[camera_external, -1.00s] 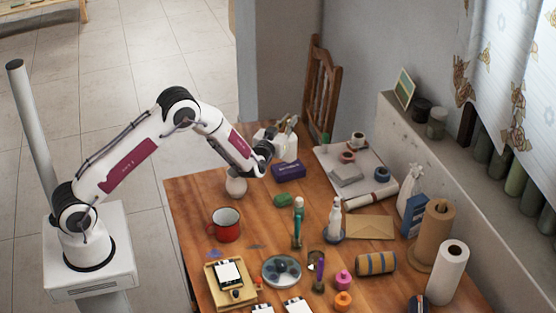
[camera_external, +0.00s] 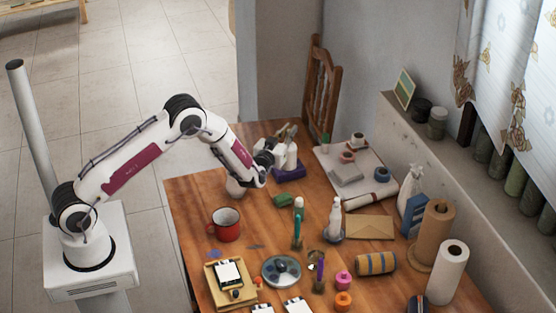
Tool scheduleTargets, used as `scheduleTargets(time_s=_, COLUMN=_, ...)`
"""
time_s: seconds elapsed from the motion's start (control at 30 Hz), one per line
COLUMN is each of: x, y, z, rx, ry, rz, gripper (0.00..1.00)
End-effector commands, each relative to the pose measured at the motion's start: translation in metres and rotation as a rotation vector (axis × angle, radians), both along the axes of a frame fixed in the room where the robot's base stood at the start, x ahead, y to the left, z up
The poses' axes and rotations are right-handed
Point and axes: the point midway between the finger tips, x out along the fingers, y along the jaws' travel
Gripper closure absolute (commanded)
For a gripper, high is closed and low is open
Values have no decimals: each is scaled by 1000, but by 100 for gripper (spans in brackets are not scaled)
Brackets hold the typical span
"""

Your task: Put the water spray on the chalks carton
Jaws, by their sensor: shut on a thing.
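My gripper (camera_external: 279,152) is shut on the water spray, a white bottle (camera_external: 291,158) held roughly upright at the back of the table. The purple chalks carton (camera_external: 290,174) lies flat on the table right below it. The bottle's lower part overlaps the carton's top in this view. I cannot tell whether its base touches the carton or hangs just above it. My gripper's fingers are small and partly hidden by the wrist and the bottle.
A green block (camera_external: 282,200) lies in front of the carton, and a round pale vase (camera_external: 236,187) stands to its left. A tray (camera_external: 355,178) with small items is to the right. A red mug (camera_external: 226,225) and several bottles stand nearer the front.

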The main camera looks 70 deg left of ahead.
Motion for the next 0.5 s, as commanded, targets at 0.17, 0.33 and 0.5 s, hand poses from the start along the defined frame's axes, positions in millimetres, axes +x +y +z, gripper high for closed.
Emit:
scheduleTargets(time_s=0.17, x=0, y=0, z=-1, rx=0, ry=0, rz=0, gripper=73)
scheduleTargets(time_s=0.33, x=0, y=0, z=-1, rx=0, ry=0, rz=0, gripper=73)
scheduleTargets(time_s=0.5, x=0, y=0, z=-1, rx=0, ry=0, rz=0, gripper=73)
